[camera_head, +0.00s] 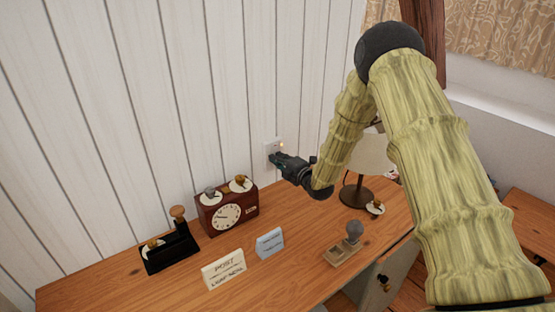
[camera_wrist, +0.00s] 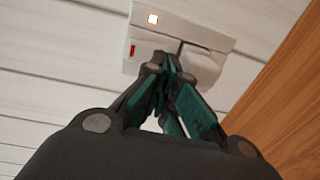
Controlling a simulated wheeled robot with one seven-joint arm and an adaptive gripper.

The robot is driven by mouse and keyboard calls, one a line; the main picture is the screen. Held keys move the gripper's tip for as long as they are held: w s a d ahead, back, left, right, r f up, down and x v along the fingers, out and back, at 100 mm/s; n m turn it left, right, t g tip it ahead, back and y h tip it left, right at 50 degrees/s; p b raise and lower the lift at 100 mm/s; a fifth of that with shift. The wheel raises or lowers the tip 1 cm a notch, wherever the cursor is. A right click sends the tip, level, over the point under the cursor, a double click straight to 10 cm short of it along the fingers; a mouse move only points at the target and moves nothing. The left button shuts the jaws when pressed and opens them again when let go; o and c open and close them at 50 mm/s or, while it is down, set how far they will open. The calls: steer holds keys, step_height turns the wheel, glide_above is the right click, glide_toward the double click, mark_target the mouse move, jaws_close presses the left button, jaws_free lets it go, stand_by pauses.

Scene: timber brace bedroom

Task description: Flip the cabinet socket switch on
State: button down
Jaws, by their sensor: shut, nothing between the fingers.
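The white socket plate (camera_head: 273,146) is on the white plank wall above the cabinet top (camera_head: 300,215). In the wrist view the socket plate (camera_wrist: 190,32) has a lit orange square, a small red mark at its left and a white plug-like block at its right. My gripper (camera_head: 275,157) is at the plate's lower part. In the wrist view my gripper (camera_wrist: 163,65) is shut and empty, its tips over the plate just right of the red mark. The tips hide part of the plate; I cannot tell whether they touch it.
A lamp (camera_head: 368,155) stands right of my gripper. A dark red clock (camera_head: 226,209) stands to the left, with a black stand (camera_head: 170,252) beyond it. Two small signs (camera_head: 223,269) and a wooden block with a grey knob (camera_head: 343,250) are nearer the front.

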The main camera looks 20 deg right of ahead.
steer(key=f+b+v, duration=0.2)
steer(key=b+v, duration=0.1)
steer(key=v, duration=0.9)
steer(key=shift+s+d+f, duration=0.2)
steer(key=shift+s, duration=0.1)
